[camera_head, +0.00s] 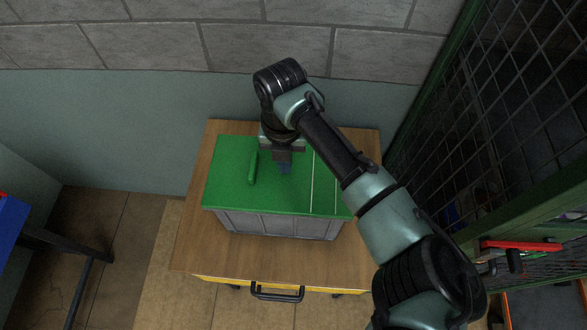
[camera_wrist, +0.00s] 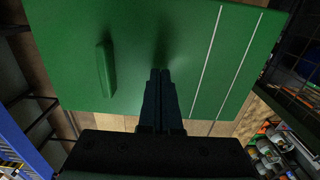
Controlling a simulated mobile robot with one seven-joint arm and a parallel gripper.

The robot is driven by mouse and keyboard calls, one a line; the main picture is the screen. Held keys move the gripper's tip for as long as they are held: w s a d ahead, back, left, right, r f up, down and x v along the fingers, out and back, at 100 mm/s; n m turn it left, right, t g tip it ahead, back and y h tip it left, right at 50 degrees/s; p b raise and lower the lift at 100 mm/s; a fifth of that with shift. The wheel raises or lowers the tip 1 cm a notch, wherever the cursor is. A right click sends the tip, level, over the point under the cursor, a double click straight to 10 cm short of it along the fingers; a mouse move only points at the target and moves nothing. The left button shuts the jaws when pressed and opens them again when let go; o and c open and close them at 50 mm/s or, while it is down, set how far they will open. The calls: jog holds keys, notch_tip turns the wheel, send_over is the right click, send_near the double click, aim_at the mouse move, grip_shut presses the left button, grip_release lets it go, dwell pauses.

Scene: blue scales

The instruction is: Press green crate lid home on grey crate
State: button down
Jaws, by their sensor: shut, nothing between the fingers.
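The green crate lid (camera_head: 228,190) lies over the top of the grey crate (camera_head: 275,224), which stands on a wooden table. The lid has a raised green handle (camera_head: 252,168) left of its middle and pale lines toward its right side. Its right part is partly hidden by my arm. My gripper (camera_head: 285,168) points down at the lid, right of the handle. In the wrist view my shut, empty fingers (camera_wrist: 160,75) are over the lid (camera_wrist: 200,60), with the handle (camera_wrist: 105,70) to their left. I cannot tell whether the fingertips touch the lid.
The wooden table top (camera_head: 190,235) is bare around the crate, with a black handle (camera_head: 277,293) on its front. A wall stands close behind it. A green mesh cage (camera_head: 430,110) stands at the right. A blue object (camera_head: 10,228) is at the far left.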

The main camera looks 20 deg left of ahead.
jog(key=shift+r, duration=0.15)
notch_tip(320, 180, up, 9)
jog(key=p, duration=0.6)
jog(key=shift+p, duration=0.3)
dwell(0.6)
